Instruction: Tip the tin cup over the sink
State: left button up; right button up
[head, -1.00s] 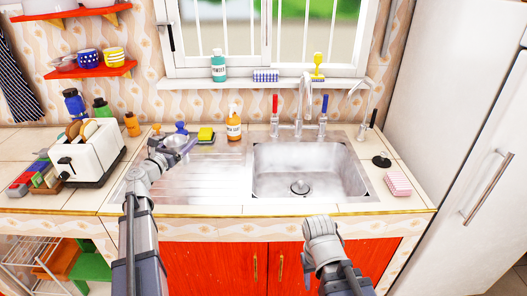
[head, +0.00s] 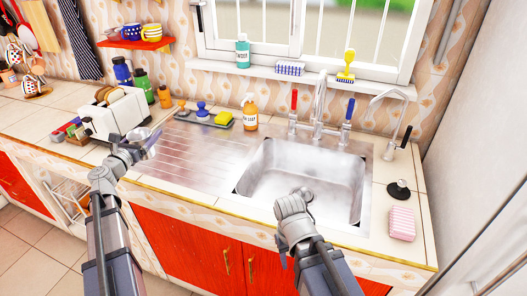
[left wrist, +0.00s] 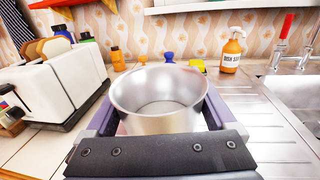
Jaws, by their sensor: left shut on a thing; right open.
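The tin cup (left wrist: 160,98) is a shiny, empty-looking metal cup, held upright with its open mouth up in the left wrist view. My left gripper (head: 148,146) is shut on it, with one finger on each side of the cup. It is over the counter between the toaster and the drainboard, left of the sink. The sink (head: 262,180) is a steel basin right of the drainboard; its edge also shows in the left wrist view (left wrist: 292,97). My right gripper (head: 293,208) is open at the sink's front edge; its fingers are mostly hidden by its own body.
A white toaster (head: 118,113) stands close to the left gripper. The ribbed drainboard (head: 200,150) lies between the cup and the basin. An orange soap bottle (head: 250,112) and a yellow sponge (head: 223,118) stand behind it. The tall faucet (head: 319,105) rises behind the basin.

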pick_arm(q)
jog(key=shift+s+d, duration=0.1)
jog(key=shift+s, duration=0.05)
jog(key=d+f+m+g, duration=0.1)
jog(key=d+f+m, duration=0.2)
jog(key=d+m, duration=0.4)
jog(key=d+f+m+g+b, duration=0.1)
jog(key=d+f+m, duration=0.3)
jog(key=d, duration=1.6)
jog(key=d+f+m+g+b, duration=0.1)
jog(key=d+f+m+g, duration=0.1)
jog(key=d+m, duration=0.9)
jog(key=d+f, duration=0.1)
jog(key=d, duration=0.2)
jog(key=shift+w+d+f+y, duration=0.15)
jog(key=shift+w+d+y, duration=0.1)
jog(key=shift+w+y, duration=0.1)
